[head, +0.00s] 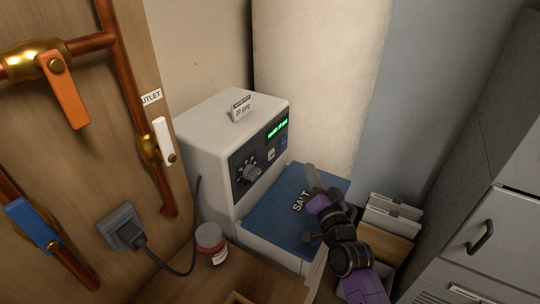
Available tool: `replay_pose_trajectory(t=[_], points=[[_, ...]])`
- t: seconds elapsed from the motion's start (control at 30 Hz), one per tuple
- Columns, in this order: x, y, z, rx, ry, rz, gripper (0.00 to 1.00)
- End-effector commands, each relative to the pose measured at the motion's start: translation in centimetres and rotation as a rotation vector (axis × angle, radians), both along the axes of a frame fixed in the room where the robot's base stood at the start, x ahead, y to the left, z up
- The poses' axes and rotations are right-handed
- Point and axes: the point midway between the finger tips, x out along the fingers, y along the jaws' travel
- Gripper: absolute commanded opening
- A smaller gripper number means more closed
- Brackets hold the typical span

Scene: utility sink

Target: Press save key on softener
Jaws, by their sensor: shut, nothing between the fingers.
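The softener (215,135) is a white box with a dark control panel on its right-hand face. The panel has a lit green display (277,128), a round dial (249,173), a pale key (271,155) and a blue key (284,142). Their labels are too small to read, so I cannot tell which is the save key. My gripper (311,175) is shut and empty. It is over the blue salt lid (268,225), to the right of the keys and apart from them. My wrist and gripper hide part of the lid.
A small card (240,108) stands on the softener's top. Copper pipes with orange, white and blue valve handles line the left wall. Boxes (393,209) and a grey cabinet (490,235) stand right.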

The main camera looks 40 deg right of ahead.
Motion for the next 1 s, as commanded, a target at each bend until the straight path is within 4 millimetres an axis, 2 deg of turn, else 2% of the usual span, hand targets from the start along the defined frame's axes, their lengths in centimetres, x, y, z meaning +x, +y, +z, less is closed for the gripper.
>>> replay_pose_trajectory(t=[0.27, 0.73, 1.0], points=[[1.4, 0.5, 0.6, 0.000, 0.001, 0.001, 0.00], [6.9, 2.5, 0.3, 0.000, 0.000, 0.001, 0.00], [8.2, 3.0, 0.1, -0.001, 0.000, 0.000, 0.00]])
